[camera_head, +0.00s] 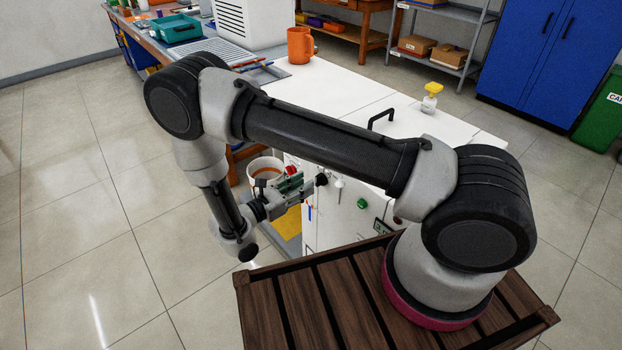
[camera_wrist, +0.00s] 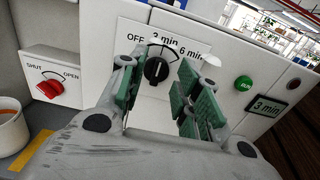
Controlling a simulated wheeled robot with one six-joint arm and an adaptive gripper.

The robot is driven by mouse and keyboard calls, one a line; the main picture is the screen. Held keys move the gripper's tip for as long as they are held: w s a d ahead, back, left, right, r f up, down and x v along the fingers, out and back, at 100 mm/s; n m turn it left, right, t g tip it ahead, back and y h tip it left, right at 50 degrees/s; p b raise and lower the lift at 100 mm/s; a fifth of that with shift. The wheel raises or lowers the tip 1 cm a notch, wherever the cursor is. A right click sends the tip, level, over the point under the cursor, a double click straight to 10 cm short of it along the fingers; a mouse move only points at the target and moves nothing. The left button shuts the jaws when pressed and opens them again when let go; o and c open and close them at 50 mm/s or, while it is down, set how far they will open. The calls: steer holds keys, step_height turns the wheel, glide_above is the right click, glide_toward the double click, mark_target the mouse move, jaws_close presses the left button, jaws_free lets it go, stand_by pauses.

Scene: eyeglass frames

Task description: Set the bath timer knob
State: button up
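The bath timer knob (camera_wrist: 157,71) is black and round with a pale pointer mark, on a white panel in the wrist view. The dial plate (camera_wrist: 137,38) reads OFF, 3 min and 6 min. The mark points roughly up; I cannot tell exactly which setting it meets. My gripper (camera_wrist: 160,84) is open, its green-padded fingers left and right of the knob, apparently not touching it. In the head view my gripper (camera_head: 297,187) is just left of the dark knob (camera_head: 321,179). A small display (camera_wrist: 267,106) reads 3 min.
A red SHUT/OPEN knob (camera_wrist: 50,87) is at the left and a green RUN button (camera_wrist: 243,83) at the right. A white round part (camera_wrist: 211,60) is near the right finger. A white bucket (camera_head: 265,168) stands beside the panel. Floor at left is clear.

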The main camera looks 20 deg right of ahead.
steer(key=shift+x, duration=2.2)
jaws_close()
